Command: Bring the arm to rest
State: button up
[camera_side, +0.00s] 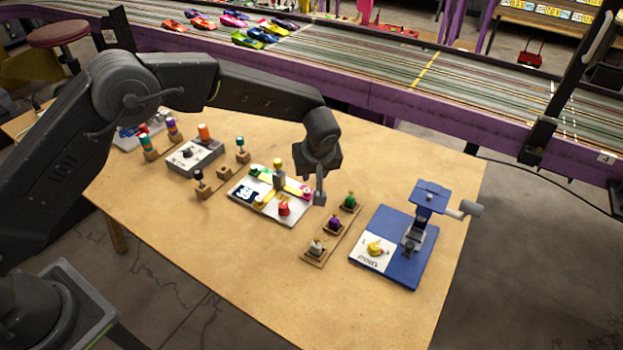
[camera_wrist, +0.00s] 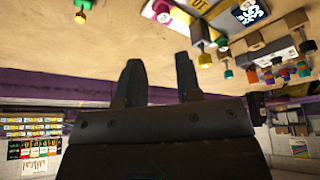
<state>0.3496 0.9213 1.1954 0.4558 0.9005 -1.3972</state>
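My gripper (camera_side: 319,192) hangs from the bent arm above the wooden table, fingers down, in the side view. It appears beside the right end of the white board with coloured pieces. In the wrist view my gripper (camera_wrist: 158,62) shows two dark fingers apart with nothing between them. It is open and empty. The wrist view is upside down, with the table (camera_wrist: 130,25) along the top.
The white board (camera_side: 265,213) holds a red knob and other pieces. A wooden strip (camera_side: 318,257) with small knobs and a blue stand (camera_side: 400,272) lie to its right. A grey box (camera_side: 195,158) stands left. The track (camera_side: 420,75) with several cars runs behind.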

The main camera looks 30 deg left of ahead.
jog(key=shift+v, duration=0.85)
jog(key=s+a+r+m+h, duration=0.1)
jog(key=s+a+r, duration=0.25)
jog(key=r, duration=0.25)
jog(key=s+a+r+m, duration=0.2)
jog(key=s+a+r, duration=0.1)
jog(key=s+r, duration=0.3)
jog(key=s+a+r+m+h, duration=0.1)
jog(key=s+a+r, duration=0.25)
jog(key=r, duration=0.35)
jog(key=s+a+m+t, duration=0.1)
jog(key=s+a+m, duration=0.1)
jog(key=s, duration=0.8)
jog(key=s+a+r+m+t+h, duration=0.1)
jog(key=s+a+m, duration=0.1)
jog(key=s, duration=0.9)
jog(key=shift+r+m, duration=0.2)
jog(key=shift+m, duration=0.3)
